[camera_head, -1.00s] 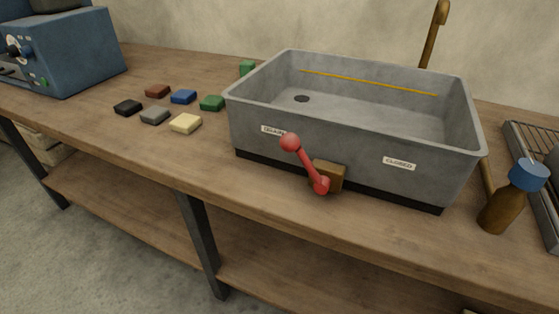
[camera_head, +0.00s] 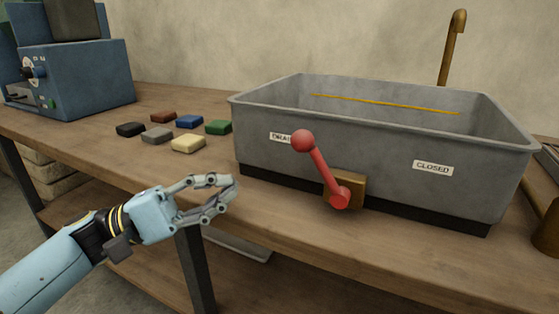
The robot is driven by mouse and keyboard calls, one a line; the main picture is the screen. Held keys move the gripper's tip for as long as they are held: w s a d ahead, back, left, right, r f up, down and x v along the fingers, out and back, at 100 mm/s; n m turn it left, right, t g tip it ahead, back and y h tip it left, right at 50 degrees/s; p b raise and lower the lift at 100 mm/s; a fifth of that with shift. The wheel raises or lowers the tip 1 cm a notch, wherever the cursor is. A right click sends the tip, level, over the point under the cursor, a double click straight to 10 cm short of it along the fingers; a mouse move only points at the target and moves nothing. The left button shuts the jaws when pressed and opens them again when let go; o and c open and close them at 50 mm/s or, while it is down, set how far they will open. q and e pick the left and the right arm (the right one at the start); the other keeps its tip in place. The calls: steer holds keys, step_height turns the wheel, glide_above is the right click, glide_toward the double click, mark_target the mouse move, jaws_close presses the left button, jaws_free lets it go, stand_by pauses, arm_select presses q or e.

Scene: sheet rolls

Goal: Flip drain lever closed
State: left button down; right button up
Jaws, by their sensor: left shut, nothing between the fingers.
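The red drain lever (camera_head: 320,170) is on the front of the grey basin (camera_head: 375,150). The CLOSED label (camera_head: 432,168) is to the right of the lever. My right gripper is not in view.
Several coloured blocks (camera_head: 188,144) lie on the wooden bench (camera_head: 90,142) left of the basin. A blue machine (camera_head: 75,75) stands at the far left. A brass pipe (camera_head: 452,48) rises behind the basin. A brown object (camera_head: 547,232) shows at the right edge.

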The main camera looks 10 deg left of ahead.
mark_target(327, 172)
arm_select(q)
steer(key=shift+w+a+r+n+t, duration=0.3)
steer(key=shift+w+a+r, duration=0.05)
steer(key=shift+a+r, duration=0.1)
steer(key=p+x, duration=0.1)
steer(key=x, duration=0.9)
steer(key=shift+r+p, duration=0.2)
steer(key=shift+p, duration=0.1)
